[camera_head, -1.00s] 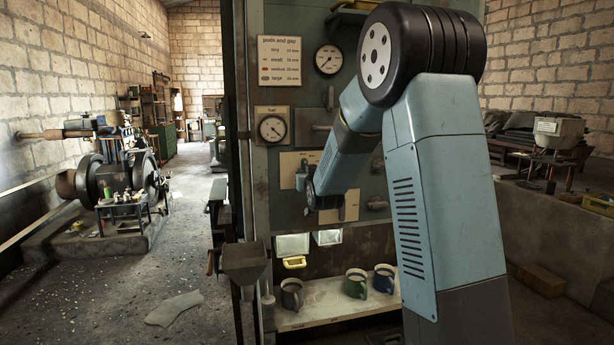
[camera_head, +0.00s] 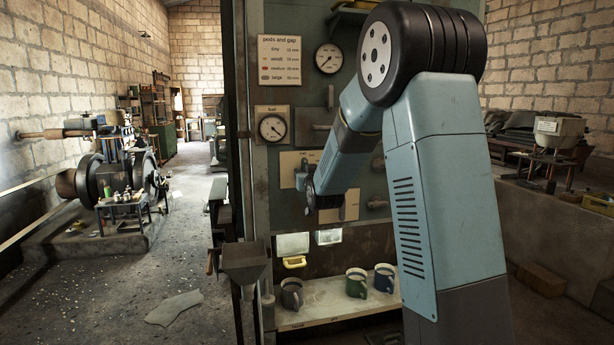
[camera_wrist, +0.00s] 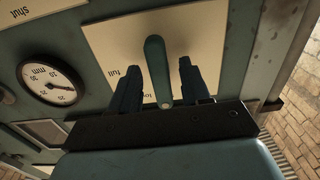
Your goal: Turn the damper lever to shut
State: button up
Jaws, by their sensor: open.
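A green lever (camera_wrist: 158,70) stands out from a pale plate (camera_wrist: 205,30) marked "full" and another partly hidden word in the wrist view. My gripper (camera_wrist: 160,75) is open, one dark finger on each side of this lever, with gaps showing between finger and lever. Another pale plate (camera_wrist: 20,10) at the top left reads "shut"; no lever on it shows in this view. Nothing visible names either plate as the damper. In the head view my arm reaches to the green panel (camera_head: 290,215) and hides the fingers.
A round gauge (camera_wrist: 50,84) marked mm sits left of my gripper in the wrist view. Several mugs (camera_head: 355,283) stand on a shelf (camera_head: 325,305) low on the panel. A hopper (camera_head: 244,262) stands at its left. The aisle floor (camera_head: 195,240) is mostly open.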

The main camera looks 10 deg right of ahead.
jog(key=s, duration=1.3)
jog(key=shift+s, duration=0.35)
